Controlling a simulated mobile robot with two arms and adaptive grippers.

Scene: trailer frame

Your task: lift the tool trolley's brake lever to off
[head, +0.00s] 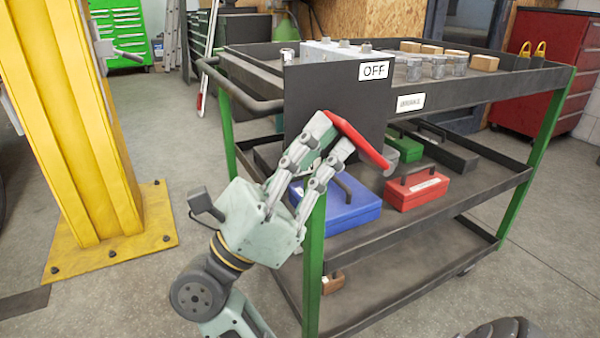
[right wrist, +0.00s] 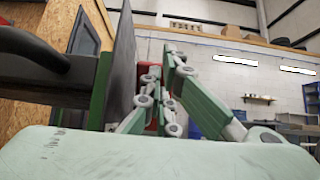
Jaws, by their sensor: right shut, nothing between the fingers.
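The tool trolley (head: 400,250) has green posts and black shelves. A black plate (head: 305,88) stands at its near corner with an OFF label (head: 374,70) at the top. The red brake lever (head: 358,142) lies in front of the plate, slanting down to the right, below the label. My right gripper (head: 332,135) is shut and empty, with its fingertips at the lever's upper left end; I cannot tell whether they touch. In the right wrist view the fingers (right wrist: 165,98) hide most of a red part behind them, beside the plate (right wrist: 122,65). My left gripper is out of view.
A yellow post (head: 80,120) on a bolted base stands left of my right arm. The trolley's black push handle (head: 245,100) juts out left of the plate. Blue (head: 345,207), red (head: 417,190) and green toolboxes sit on the middle shelf. Floor is clear between post and trolley.

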